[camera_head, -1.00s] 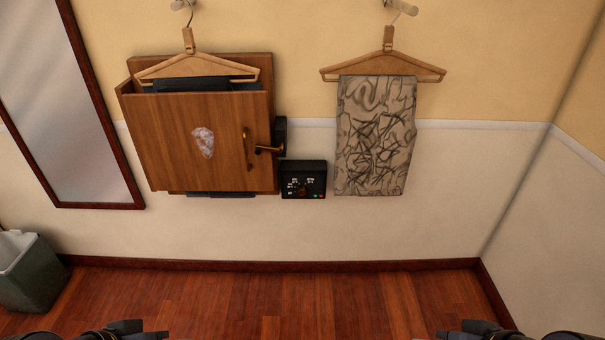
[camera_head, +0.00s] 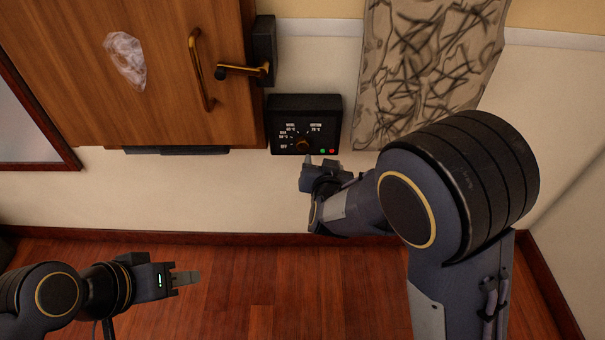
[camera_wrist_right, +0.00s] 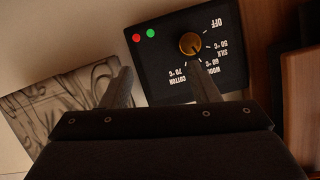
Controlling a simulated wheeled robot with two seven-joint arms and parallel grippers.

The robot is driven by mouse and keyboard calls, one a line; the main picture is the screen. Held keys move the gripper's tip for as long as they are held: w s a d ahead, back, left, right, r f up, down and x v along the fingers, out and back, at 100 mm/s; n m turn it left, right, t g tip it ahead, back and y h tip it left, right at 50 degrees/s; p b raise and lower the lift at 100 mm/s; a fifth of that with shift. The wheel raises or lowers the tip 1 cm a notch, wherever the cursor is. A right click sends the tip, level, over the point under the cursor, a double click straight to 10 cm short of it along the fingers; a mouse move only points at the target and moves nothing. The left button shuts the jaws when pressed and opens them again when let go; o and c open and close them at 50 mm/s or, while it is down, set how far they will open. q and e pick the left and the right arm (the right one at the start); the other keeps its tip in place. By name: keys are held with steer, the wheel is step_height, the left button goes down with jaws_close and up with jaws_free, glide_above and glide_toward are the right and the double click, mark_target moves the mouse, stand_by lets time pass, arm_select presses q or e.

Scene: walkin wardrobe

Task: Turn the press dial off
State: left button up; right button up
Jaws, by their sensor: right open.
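The press dial (camera_head: 302,144) is a small brass knob on a black control box (camera_head: 305,104) on the wall. In the right wrist view the dial (camera_wrist_right: 190,43) sits among the labels OFF, 50°C silk, 60°C wool and 70°C cotton. Its mark seems to lie on the side of the temperature labels, away from OFF; the exact setting is unclear. My right gripper (camera_head: 321,162) is just below the box, empty and open, with its fingers (camera_wrist_right: 163,88) apart and short of the dial. My left gripper (camera_head: 186,279) is low at the left, away from the box.
The wooden press (camera_head: 150,100) with a brass handle (camera_head: 200,70) and a lever (camera_head: 240,71) is left of the box. A patterned cloth (camera_head: 430,70) hangs close on the right. Green and red lights sit beside the dial. Wall below is clear.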

mark_target(303, 148)
steer(key=a+f+n+t+b, duration=0.2)
steer(key=a+f+t+b, duration=0.1)
steer(key=a+t, duration=0.15)
arm_select(q)
step_height(303, 148, down, 6)
steer(key=b, duration=0.1)
steer(key=shift+f, duration=0.15)
arm_select(e)
steer(key=shift+g, duration=0.25)
steer(key=w, duration=0.8)
steer(key=shift+a+r, duration=0.15)
arm_select(q)
steer(key=shift+s, duration=0.1)
arm_select(e)
steer(key=c, duration=1)
steer(key=shift+o, duration=0.2)
